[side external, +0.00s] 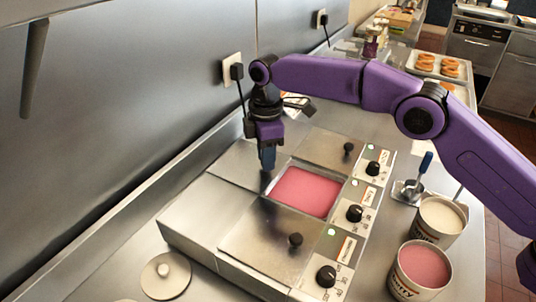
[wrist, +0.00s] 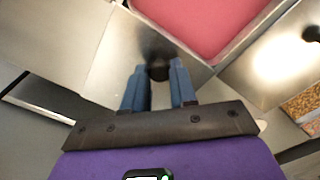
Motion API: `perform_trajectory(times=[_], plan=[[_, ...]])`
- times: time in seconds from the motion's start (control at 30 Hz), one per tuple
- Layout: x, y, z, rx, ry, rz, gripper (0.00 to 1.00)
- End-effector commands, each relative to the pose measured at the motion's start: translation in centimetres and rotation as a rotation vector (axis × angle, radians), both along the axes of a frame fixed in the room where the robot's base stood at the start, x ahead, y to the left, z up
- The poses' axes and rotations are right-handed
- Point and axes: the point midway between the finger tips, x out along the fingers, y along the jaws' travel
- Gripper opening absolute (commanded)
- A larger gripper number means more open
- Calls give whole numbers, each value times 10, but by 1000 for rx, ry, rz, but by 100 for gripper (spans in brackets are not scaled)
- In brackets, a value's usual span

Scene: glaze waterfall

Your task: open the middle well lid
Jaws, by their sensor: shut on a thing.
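The middle well (side external: 306,191) is uncovered and shows pink glaze, which also fills the top of the wrist view (wrist: 205,22). The steel middle lid (wrist: 130,45) lies on the wall side of the opening. My gripper (side external: 268,163) points down at the wall-side edge of the well. In the wrist view its blue fingers (wrist: 160,84) are closed around the lid's dark round knob (wrist: 158,69). In the side view the fingers hide that knob.
The near lid (side external: 268,245) and far lid (side external: 325,148) cover their wells, each with a black knob. Control dials (side external: 355,213) line the right side. Two tubs (side external: 420,270) (side external: 440,218) stand to the right. A round lid (side external: 165,276) lies at front left. The steel wall (side external: 110,110) rises behind.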

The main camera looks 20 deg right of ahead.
Motion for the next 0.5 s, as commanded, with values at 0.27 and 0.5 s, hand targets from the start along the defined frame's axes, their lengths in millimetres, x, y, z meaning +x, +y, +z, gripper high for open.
perform_trajectory(times=[0.27,0.5], plan=[[0,1,1,4,-3,0,52],[0,1,3,3,-2,0,52]])
